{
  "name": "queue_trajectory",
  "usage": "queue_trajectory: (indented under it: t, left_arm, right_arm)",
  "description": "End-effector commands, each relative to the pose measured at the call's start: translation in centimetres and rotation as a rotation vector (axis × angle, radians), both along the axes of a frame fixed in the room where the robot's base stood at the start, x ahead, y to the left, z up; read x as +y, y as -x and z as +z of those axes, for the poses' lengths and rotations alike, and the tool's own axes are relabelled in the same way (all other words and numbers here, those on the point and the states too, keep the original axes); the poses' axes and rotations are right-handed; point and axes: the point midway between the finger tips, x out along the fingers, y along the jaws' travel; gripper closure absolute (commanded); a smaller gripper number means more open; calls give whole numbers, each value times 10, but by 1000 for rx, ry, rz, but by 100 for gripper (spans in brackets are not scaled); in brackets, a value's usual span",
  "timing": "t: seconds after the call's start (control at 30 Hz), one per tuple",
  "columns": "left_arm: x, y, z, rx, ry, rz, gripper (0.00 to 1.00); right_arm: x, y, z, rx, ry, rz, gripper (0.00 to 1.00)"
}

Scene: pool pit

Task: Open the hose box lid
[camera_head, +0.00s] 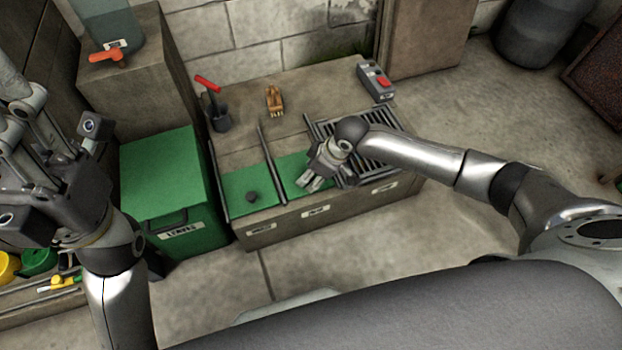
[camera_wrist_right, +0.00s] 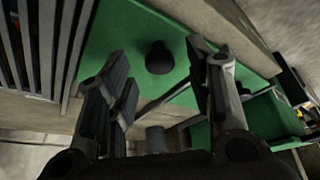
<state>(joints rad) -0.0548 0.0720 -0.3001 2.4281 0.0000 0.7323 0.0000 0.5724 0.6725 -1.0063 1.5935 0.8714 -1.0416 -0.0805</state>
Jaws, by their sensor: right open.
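A bench has two green lids in its top: a left one (camera_head: 240,196) with a dark knob, and a middle one (camera_head: 287,166). Their front labels are too small to read, so I cannot tell which is the hose box lid. My right gripper (camera_head: 309,184) is open above the middle lid, fingers pointing down. The right wrist view shows a green lid (camera_wrist_right: 122,42) lying flat with a black round knob (camera_wrist_right: 160,58). The knob appears between the open fingers (camera_wrist_right: 163,85), apart from them. My left gripper (camera_head: 38,165) is at the left edge; its jaw opening is unclear.
A slatted grille (camera_head: 376,150) lies right of the middle lid. A green labelled box (camera_head: 160,178) stands left of the bench. Floor in front is clear.

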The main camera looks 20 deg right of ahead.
Motion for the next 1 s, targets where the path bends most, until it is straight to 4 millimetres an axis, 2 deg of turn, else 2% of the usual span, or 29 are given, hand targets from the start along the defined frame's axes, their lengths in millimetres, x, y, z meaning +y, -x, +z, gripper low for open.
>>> queue_trajectory:
  t: [0.13,0.47,0.83,0.87,1.0]
  left_arm:
    - [-1,1,2,-22,-2,1,60]
    - [-1,1,4,-25,-3,1,60]
    - [-1,1,4,-25,-3,1,60]
    - [-1,1,4,-25,-3,1,60]
    - [-1,1,4,-25,-3,1,60]
  right_arm:
    - [3,-3,-11,-1,1,0,52]
    - [4,-4,-12,0,0,0,52]
    - [4,-3,-12,0,0,0,97]
    - [4,-3,-12,0,0,0,100]
    - [4,-3,-12,0,0,0,100]
